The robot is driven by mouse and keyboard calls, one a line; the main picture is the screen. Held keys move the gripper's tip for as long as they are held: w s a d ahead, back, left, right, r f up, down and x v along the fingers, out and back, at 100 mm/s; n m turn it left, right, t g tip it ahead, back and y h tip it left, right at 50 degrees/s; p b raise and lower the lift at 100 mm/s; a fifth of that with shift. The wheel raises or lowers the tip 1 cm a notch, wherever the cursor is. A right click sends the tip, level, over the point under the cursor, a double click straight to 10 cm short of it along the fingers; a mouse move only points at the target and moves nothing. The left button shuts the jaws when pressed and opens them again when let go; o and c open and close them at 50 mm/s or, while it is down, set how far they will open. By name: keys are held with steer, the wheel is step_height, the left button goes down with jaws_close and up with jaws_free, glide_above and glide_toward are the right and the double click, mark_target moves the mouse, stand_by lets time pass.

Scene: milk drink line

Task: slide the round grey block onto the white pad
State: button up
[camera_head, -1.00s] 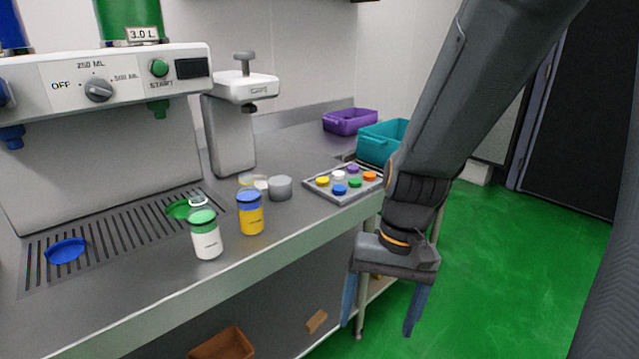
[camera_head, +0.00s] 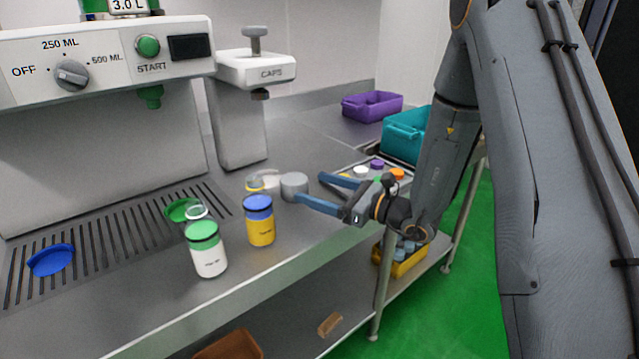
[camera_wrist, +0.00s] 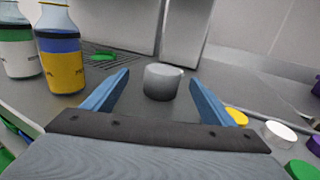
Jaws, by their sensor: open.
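The round grey block (camera_head: 294,187) stands upright on the steel counter. In the wrist view the block (camera_wrist: 162,82) sits ahead and between the blue fingers. My gripper (camera_head: 309,187) is open, low over the counter, its fingers pointing left toward the block; the near fingertip overlaps the block's edge in the head view, and contact cannot be told. A flat pale white patch (camera_head: 268,179), which looks like the pad, lies just left of the block, partly hidden by it. I cannot make the pad out in the wrist view.
A yellow bottle with a blue band (camera_head: 260,224) and a white bottle with a green band (camera_head: 207,253) stand left of the block. A tray of coloured caps (camera_head: 345,172) lies behind my gripper. The cap press (camera_head: 240,130) stands behind the block.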

mark_target(283, 176)
steer(key=shift+w, duration=0.35)
steer(key=shift+w+a, duration=0.25)
steer(key=shift+p+x, duration=0.7)
steer(key=shift+x, duration=2.7)
steer(key=c, duration=1.3)
steer(key=shift+w+d+r+b+x, duration=0.15)
steer(key=shift+b+x, duration=0.15)
steer(key=shift+x, duration=0.7)
steer(key=shift+w+d+b+x, duration=0.1)
steer(key=shift+w+b+x, duration=0.2)
steer(key=shift+x, duration=0.65)
steer(key=shift+w+d+r+b+x, duration=0.1)
steer(key=shift+b+x, duration=0.25)
steer(key=shift+x, duration=0.65)
